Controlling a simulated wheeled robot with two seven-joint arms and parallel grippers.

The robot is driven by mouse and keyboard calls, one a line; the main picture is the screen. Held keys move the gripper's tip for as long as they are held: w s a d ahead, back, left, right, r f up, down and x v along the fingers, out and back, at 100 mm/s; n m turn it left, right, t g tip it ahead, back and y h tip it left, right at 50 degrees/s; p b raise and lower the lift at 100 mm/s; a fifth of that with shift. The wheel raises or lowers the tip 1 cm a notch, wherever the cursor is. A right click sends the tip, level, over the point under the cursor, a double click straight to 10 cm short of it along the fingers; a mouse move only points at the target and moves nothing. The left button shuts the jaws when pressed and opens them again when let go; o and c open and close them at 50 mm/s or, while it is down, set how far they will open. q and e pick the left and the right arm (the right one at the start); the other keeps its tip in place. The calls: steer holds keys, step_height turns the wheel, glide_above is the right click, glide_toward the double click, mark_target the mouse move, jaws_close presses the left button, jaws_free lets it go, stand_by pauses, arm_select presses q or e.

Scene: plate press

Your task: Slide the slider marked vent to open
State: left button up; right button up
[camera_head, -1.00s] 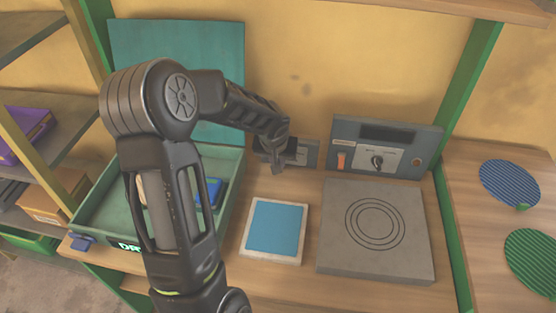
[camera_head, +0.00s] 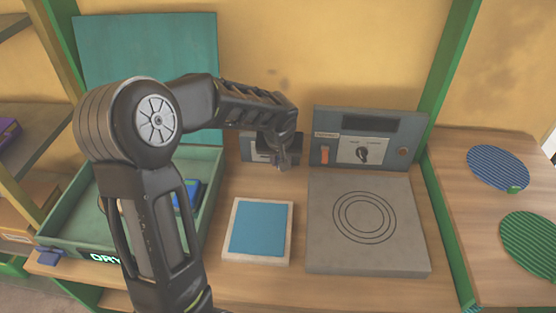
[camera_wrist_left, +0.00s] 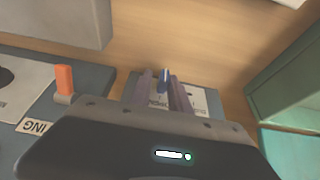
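The slider panel (camera_head: 256,151), a small grey plate with a white label, stands against the back of the bench, left of the control box. In the left wrist view its blue slider knob (camera_wrist_left: 164,80) stands between the two fingers of my left gripper (camera_wrist_left: 162,76). The fingers are apart, with a visible gap to the knob on the left side. The label lettering is partly hidden, so I cannot read the slider's marking. In the head view my left gripper (camera_head: 281,160) points down in front of the panel's right part and hides it. My right gripper is out of view.
The control box (camera_head: 335,123) has an orange switch (camera_head: 325,155) and a dark dial (camera_head: 362,154). In front lie a grey ringed plate (camera_head: 322,245) and a blue-topped pad (camera_head: 258,228). The open green drying case (camera_head: 205,205) is at left, partly behind my arm.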

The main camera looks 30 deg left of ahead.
arm_select(q)
steer(key=shift+o, duration=1.3)
steer(key=v, duration=0.7)
steer(key=shift+s+r+b, duration=0.15)
steer(key=shift+r+b, duration=0.2)
steer(key=shift+d, duration=0.1)
